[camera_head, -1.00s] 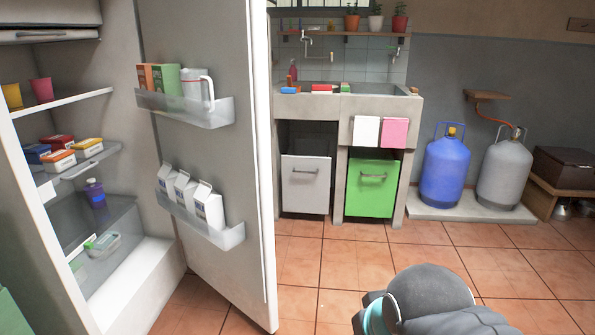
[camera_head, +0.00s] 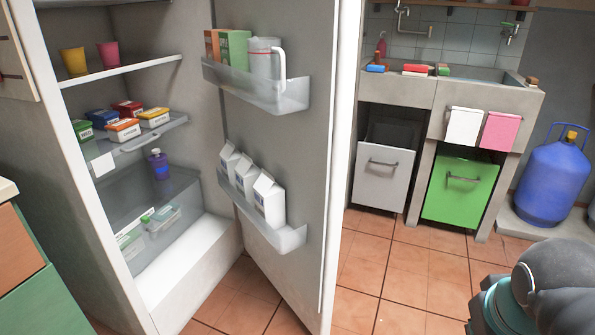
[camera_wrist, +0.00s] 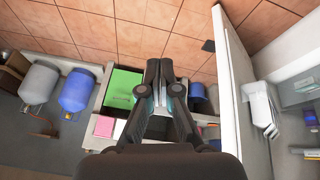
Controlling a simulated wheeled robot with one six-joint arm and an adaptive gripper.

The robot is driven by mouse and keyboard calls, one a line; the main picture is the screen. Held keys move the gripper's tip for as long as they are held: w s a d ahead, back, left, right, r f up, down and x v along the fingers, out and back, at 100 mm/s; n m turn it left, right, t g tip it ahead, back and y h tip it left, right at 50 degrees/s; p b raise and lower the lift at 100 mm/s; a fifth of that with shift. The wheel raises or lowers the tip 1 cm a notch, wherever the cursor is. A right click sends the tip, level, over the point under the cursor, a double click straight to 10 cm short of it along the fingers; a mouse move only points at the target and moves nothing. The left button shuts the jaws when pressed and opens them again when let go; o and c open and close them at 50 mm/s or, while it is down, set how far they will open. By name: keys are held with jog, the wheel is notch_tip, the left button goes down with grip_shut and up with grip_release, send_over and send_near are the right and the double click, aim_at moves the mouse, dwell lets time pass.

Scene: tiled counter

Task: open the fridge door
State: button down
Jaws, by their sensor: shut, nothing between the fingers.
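The fridge door (camera_head: 345,150) stands wide open in the head view, with its inner shelves facing left. The fridge (camera_head: 75,130) shows its lit inside, with cups, small boxes, a purple bottle and containers on the shelves. The door also shows in the wrist view (camera_wrist: 231,95), seen nearly edge-on, right of my gripper. My gripper (camera_wrist: 160,64) is shut and empty, with its fingertips together, apart from the door. In the head view, only part of my arm shows at the lower right; the fingers are out of sight there.
A stone sink counter (camera_head: 398,90) with a white bin (camera_head: 383,180) and a green bin (camera_head: 460,190) stands behind the door. A blue gas bottle (camera_head: 551,180) is at the right. A green and wooden cabinet (camera_head: 30,275) is at the lower left. Tiled floor (camera_head: 400,265) lies clear.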

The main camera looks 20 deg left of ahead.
jog(key=w+a+n+g+h+b, duration=0.1)
jog(key=w+a+n+h+b, duration=0.2)
jog(key=w+a+n, duration=0.75)
jog(key=n+t+h+b, duration=0.4)
jog(key=n+t+h, duration=0.5)
jog(key=n, duration=0.6)
send_near(310, 169)
jog(key=shift+t+y, duration=0.5)
jog(key=x, duration=0.1)
jog(key=b+x, duration=0.1)
jog(key=x, duration=0.1)
jog(key=b+x, duration=0.1)
jog(key=shift+d, duration=0.6)
jog(key=shift+w, duration=0.1)
